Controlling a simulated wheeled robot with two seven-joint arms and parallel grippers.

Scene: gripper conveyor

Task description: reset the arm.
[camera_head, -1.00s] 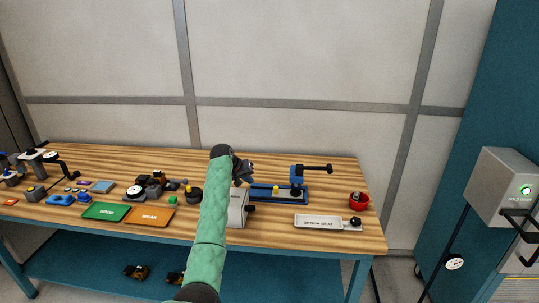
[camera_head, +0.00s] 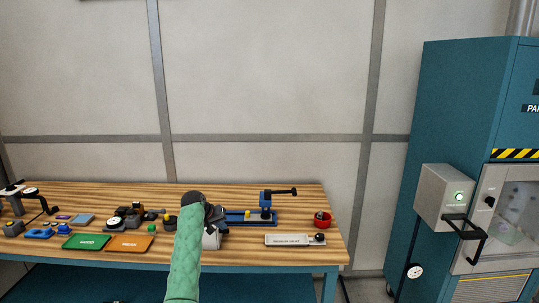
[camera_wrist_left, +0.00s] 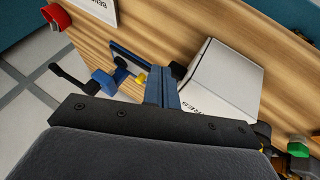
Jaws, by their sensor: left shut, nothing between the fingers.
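My left arm (camera_head: 186,255) is green and comes up from the bottom of the head view. It ends at my left gripper (camera_head: 216,213), which is above the workbench near a white box (camera_head: 211,241). In the left wrist view the two blue-grey fingers (camera_wrist_left: 161,88) are together with nothing between them. The white box (camera_wrist_left: 226,75) lies beside them in that view, partly covered by the gripper. My right gripper is in neither view.
A blue fixture (camera_head: 265,204) with a black lever stands right of the gripper. A label plate (camera_head: 287,240) and a red cup (camera_head: 322,220) are farther right. Green (camera_head: 86,242) and orange (camera_head: 130,243) trays lie left. A teal cabinet (camera_head: 450,110) stands right of the workbench (camera_head: 335,245).

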